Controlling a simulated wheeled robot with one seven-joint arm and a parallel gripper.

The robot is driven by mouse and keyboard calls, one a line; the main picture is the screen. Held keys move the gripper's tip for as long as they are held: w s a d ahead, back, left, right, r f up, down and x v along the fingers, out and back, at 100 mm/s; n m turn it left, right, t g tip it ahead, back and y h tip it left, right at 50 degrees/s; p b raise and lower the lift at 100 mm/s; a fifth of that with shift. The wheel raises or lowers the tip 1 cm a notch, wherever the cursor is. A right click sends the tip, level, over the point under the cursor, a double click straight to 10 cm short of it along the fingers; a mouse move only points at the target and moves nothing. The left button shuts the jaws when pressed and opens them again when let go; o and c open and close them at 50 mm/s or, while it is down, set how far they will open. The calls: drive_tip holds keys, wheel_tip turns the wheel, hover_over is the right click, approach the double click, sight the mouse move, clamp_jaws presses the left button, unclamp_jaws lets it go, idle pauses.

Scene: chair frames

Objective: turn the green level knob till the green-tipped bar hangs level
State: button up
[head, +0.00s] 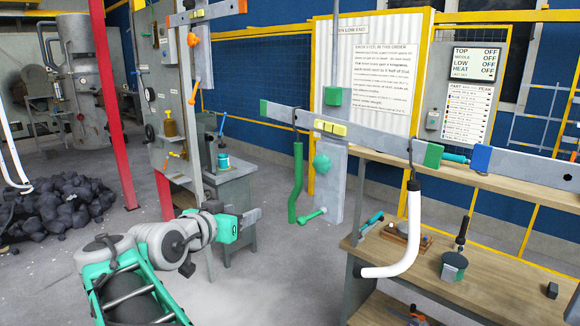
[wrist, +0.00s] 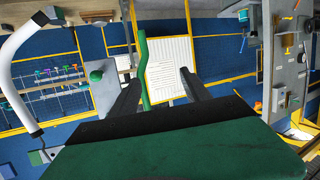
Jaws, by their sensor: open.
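The grey green-tipped bar (head: 380,142) hangs in the head view with a yellow strip near its middle. It slopes down from its left green tip to its right green tip. A green lobed knob (head: 322,163) sits on a pale grey plate below the bar; a green round knob also shows in the wrist view (wrist: 96,75). A green-handled lever (head: 312,215) sticks out lower on the plate. My gripper (head: 252,216) is open and empty, left of the plate and apart from the knob. Its two dark fingers (wrist: 158,88) show in the wrist view.
A green tube (head: 297,185) hangs from the bar's left part and a white bent tube (head: 405,232) from its right end. A blue-tipped bar (head: 530,165) is further right. A wooden workbench (head: 480,260) stands at right; a red post (head: 117,110) stands left.

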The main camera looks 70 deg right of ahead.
sight(319, 165)
drive_tip(key=s+d+r+m+g+h+p, duration=0.1)
drive_tip(key=s+d+r+m+g+h, duration=0.15)
drive_tip(key=s+r+m+g, duration=0.6)
drive_tip(key=s+d+n+p, duration=0.1)
drive_tip(key=s+d+p, duration=0.1)
drive_tip(key=d, duration=0.1)
drive_tip(key=s+d+r+n+t+p, duration=0.1)
drive_tip(key=s+d+p, duration=0.1)
drive_tip(key=s+d+n+y+p, duration=0.1)
drive_tip(key=s+d+p, duration=0.1)
drive_tip(key=d, duration=0.1)
drive_tip(key=shift+s+d+r+n+t, duration=0.3)
drive_tip(key=shift+s+d+n+t, duration=0.05)
drive_tip(key=shift+w+f+b, duration=0.1)
drive_tip(key=shift+f+b, duration=0.25)
drive_tip(key=shift+b, duration=0.1)
drive_tip(key=shift+c, duration=0.8)
drive_tip(key=shift+a, duration=0.2)
drive_tip(key=c, duration=0.6)
drive_tip(key=m, duration=0.7)
drive_tip(key=shift+m, duration=0.3)
drive_tip(key=m, duration=0.8)
drive_tip(key=o, duration=1)
